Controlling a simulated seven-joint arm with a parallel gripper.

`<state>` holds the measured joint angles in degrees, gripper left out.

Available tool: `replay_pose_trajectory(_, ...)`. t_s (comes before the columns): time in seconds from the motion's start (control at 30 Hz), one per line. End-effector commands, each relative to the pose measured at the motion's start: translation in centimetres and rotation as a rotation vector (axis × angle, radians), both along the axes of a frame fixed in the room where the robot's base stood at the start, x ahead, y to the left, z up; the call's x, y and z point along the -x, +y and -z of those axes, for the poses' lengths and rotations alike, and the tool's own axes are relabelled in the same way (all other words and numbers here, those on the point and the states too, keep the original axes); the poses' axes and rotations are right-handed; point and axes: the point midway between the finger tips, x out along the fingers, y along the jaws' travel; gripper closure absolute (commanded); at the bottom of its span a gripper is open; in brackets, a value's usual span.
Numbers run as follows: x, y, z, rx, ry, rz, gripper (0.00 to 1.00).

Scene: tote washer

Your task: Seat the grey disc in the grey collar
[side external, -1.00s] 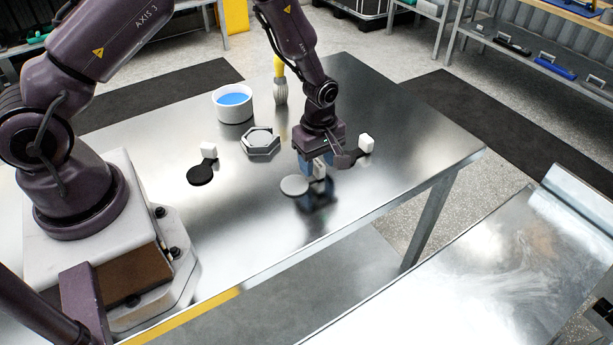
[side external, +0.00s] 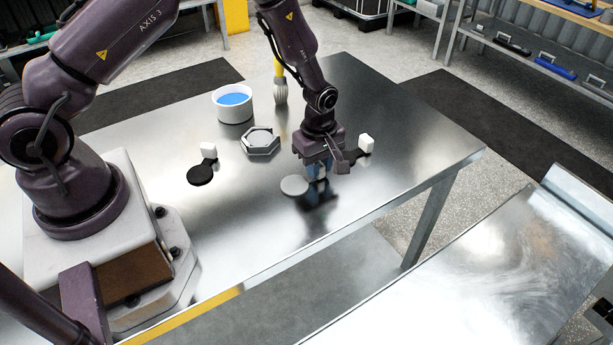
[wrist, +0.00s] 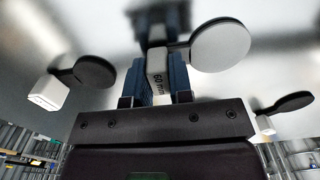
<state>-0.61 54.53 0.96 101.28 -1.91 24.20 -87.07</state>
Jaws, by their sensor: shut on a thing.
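The grey disc (side external: 295,185) shows flat beside the lower end of my gripper (side external: 318,172) in the side view, at or very near the table top. In the wrist view the disc (wrist: 220,46) is joined by a short dark arm to a pale block (wrist: 157,66) marked "60 mm". The blue fingers of my gripper (wrist: 160,80) are shut on this block, one on each side. The grey collar (side external: 261,141), a six-sided ring, stands on the table up and left of my gripper. The collar is not recognisable in the wrist view.
A black disc (side external: 200,175) with a white block lies left on the table. Another white block (side external: 366,143) with a dark disc is close right of my gripper, partly hidden. A white tub (side external: 233,103) with blue contents and a brush (side external: 280,88) stand behind the collar.

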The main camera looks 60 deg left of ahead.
Motion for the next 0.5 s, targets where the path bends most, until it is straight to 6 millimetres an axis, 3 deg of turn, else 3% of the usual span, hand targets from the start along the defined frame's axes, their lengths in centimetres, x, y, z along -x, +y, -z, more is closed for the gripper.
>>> replay_pose_trajectory(0.5,-0.1,0.0,-1.2,-0.001,-0.002,0.001,1.00)
